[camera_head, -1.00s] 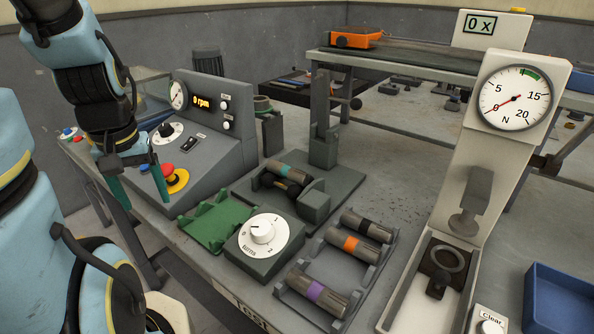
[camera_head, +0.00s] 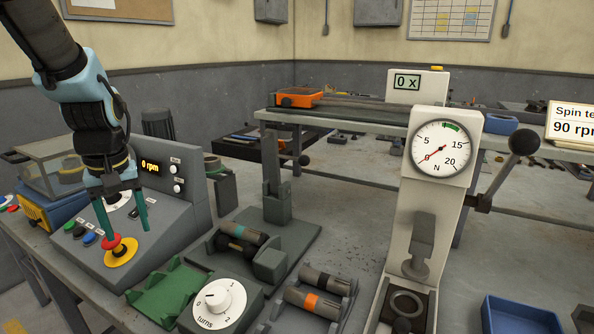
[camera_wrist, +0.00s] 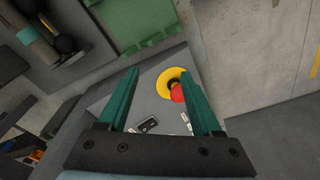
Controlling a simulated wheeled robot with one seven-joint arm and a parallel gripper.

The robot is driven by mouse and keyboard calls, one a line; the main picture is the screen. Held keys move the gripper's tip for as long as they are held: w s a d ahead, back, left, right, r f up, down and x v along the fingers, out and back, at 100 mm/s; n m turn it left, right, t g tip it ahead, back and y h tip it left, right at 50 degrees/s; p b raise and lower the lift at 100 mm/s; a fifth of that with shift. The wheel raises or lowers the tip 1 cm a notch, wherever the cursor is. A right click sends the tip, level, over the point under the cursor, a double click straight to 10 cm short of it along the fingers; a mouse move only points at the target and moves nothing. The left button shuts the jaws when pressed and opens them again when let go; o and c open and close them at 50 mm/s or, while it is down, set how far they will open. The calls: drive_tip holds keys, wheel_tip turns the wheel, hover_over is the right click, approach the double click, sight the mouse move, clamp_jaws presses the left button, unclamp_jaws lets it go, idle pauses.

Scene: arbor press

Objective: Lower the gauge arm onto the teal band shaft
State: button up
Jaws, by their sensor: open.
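The teal band shaft (camera_head: 240,232) lies in a dark cradle on the fixture plate, left of centre in the head view. Its teal-banded end also shows at the top left of the wrist view (camera_wrist: 36,40). Behind the shaft stands a grey post (camera_head: 276,207). An upright dark bar with a black knob on its side, which looks like the gauge arm (camera_head: 269,158), rises from this post, clear of the shaft. My gripper (camera_head: 128,230) is open and empty, pointing down over the control console, left of the fixture. Its green fingers frame the wrist view (camera_wrist: 162,74).
A red button on a yellow base (camera_head: 120,250) sits just below my fingers. A green cradle (camera_head: 165,291) and turns dial (camera_head: 219,298) stand before the fixture. Black- and orange-banded shafts (camera_head: 314,302) lie at right. The dial-gauge press (camera_head: 438,150) stands farther right.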

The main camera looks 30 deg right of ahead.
drive_tip(key=w+d+r, duration=0.3)
drive_tip(key=d+r, duration=0.1)
drive_tip(key=d, duration=0.6)
drive_tip(key=n+t+y+p, duration=0.2)
drive_tip(key=n+t, duration=0.1)
drive_tip(key=n, duration=0.1)
approach(306, 156)
drive_tip(key=p+x, duration=0.3)
drive_tip(key=x, duration=0.6)
drive_tip(key=shift+w+f, duration=0.15)
drive_tip(key=shift+f, duration=0.05)
clamp_jaws()
